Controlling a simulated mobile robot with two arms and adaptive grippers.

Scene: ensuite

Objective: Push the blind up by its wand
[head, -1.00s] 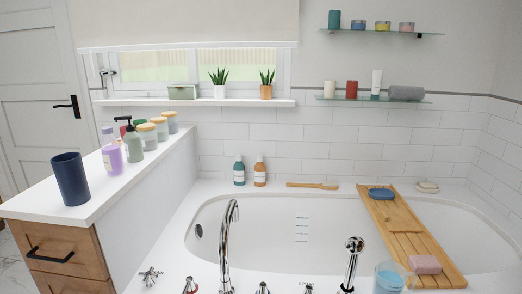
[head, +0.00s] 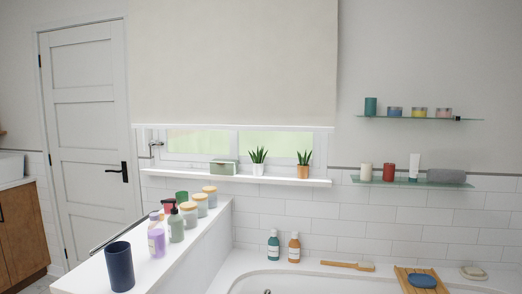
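The blind (head: 235,62) is a plain cream panel hanging over the window. Its straight bottom bar (head: 235,126) hangs above the sill, and a low strip of window glass (head: 275,143) shows below it. A small metal piece (head: 156,144) shows at the left side of the window, just below the blind's lower left corner; I cannot tell whether it is a window handle or part of the wand. No wand can be clearly made out. Neither of my grippers is in view.
The white sill (head: 240,179) holds a green box (head: 223,168) and two potted plants. In front, a white counter (head: 180,268) carries a dark blue cup (head: 119,267), bottles and several jars. The bathtub (head: 300,284) is at the lower right. Glass shelves (head: 410,182) hang right; a door (head: 88,150) stands left.

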